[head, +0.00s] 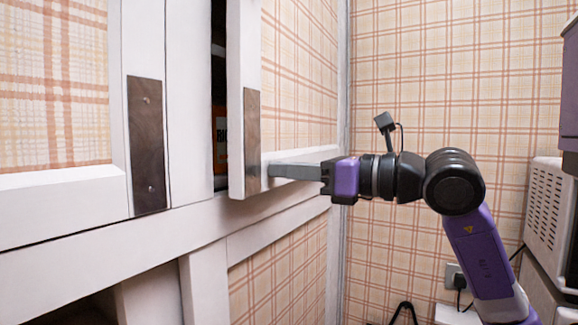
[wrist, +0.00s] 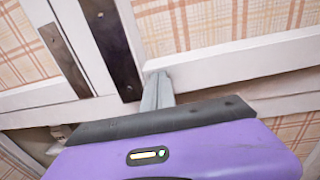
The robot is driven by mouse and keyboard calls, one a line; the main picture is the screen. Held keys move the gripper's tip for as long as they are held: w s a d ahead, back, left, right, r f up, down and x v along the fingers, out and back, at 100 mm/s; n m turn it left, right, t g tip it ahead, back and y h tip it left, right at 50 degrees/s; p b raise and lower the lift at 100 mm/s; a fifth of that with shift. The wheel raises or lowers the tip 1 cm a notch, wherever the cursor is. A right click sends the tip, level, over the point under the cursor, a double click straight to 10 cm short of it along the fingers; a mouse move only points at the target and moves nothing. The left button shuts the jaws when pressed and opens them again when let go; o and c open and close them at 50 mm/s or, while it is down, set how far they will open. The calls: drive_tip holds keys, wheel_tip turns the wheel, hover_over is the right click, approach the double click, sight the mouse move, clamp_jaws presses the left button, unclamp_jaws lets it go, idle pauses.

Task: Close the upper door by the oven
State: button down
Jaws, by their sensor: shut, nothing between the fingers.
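The upper door (head: 298,75) is a white frame with a plaid panel and stands slightly ajar, with a narrow dark gap along its left edge. A dark metal plate (head: 252,140) is on that edge. My gripper (head: 272,170) is shut and empty, its fingers pointing left along the door's lower rail with the tips by the plate. In the wrist view the grey fingers (wrist: 157,88) lie against or just before the white frame beside the dark plate (wrist: 112,45). I cannot tell whether they touch it.
A neighbouring plaid door (head: 55,85) with its own metal plate (head: 148,145) is on the left. An orange and dark box (head: 220,140) shows inside the gap. A beige vented appliance (head: 546,205) stands at the right, near my arm. A wall socket (head: 456,277) is below.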

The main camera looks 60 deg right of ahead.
sight(259, 166)
drive_tip(key=shift+w, duration=0.1)
drive_tip(key=w, duration=0.3)
drive_tip(key=w+b, duration=0.1)
drive_tip(key=w, duration=0.1)
drive_tip(key=shift+a, duration=0.4)
drive_tip(key=shift+w+r, duration=0.1)
drive_tip(key=shift+r, duration=0.15)
